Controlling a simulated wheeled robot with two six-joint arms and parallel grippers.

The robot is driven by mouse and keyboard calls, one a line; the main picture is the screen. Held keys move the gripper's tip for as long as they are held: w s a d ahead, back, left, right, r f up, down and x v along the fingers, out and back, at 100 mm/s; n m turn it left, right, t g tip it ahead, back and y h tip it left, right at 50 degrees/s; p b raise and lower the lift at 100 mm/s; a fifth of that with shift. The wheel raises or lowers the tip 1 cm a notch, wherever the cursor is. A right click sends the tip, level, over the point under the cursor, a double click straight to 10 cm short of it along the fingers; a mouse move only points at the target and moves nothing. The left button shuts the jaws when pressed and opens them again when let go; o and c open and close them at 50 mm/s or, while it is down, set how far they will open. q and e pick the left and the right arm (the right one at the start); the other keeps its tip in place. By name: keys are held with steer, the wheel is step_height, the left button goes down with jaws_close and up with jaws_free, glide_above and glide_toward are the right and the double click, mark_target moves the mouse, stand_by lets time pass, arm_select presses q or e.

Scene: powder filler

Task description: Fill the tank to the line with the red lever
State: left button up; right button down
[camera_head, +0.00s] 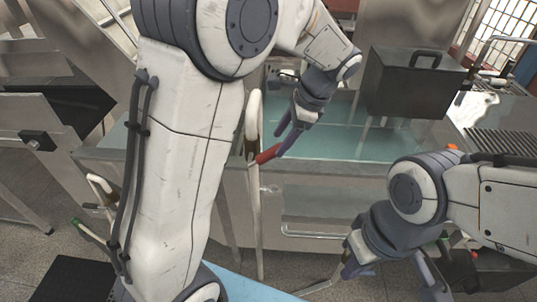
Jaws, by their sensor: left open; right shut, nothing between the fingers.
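The red lever (266,154) has a short red grip beside a pale upright pipe at the tank's front edge. The tank (340,172) is a wide metal basin with a flat blue-green surface inside. I cannot make out a fill line. My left gripper (279,144) is open over the front edge, its fingertips pointing down just right of the red grip. One finger overlaps or touches the grip; I cannot tell which. My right gripper (349,266) is shut and empty, low in front of the tank and away from the lever. My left arm hides the tank's left part.
A dark metal box with a handle (405,82) stands above the tank at the right. Pale bent pipes (254,200) rise in front. A blue surface (255,286) lies at the bottom.

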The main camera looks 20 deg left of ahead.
mark_target(268, 159)
arm_select(q)
steer(key=p+x, duration=0.1)
steer(key=x, duration=0.8)
steer(key=shift+r, duration=0.1)
jaws_close()
steer(key=shift+s+d, duration=0.1)
stand_by(1.0)
